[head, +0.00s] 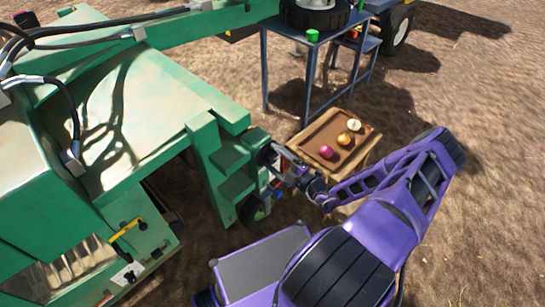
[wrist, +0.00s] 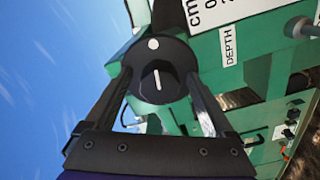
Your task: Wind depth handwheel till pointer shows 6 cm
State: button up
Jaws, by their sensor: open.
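The black depth handwheel (wrist: 160,85) is in the wrist view, with a white line on its front face and a white dot above. My gripper (wrist: 158,82) is open, with one finger on each side of the handwheel; I cannot tell whether they touch it. A white DEPTH label (wrist: 230,45) is to the right, and part of a white cm scale plate (wrist: 215,10) shows at the top edge. The pointer and most of the scale are out of view. In the head view my gripper (head: 275,160) is at the green machine's (head: 140,110) right side.
A small wooden table (head: 373,150) with a brown tray (head: 323,128) of several onions stands close behind my arm. Bare soil lies open at right.

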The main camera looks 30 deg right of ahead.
jog(key=v, duration=1.6)
jog(key=shift+s+p, duration=0.25)
jog(key=shift+p, duration=0.15)
jog(key=shift+r, duration=0.1)
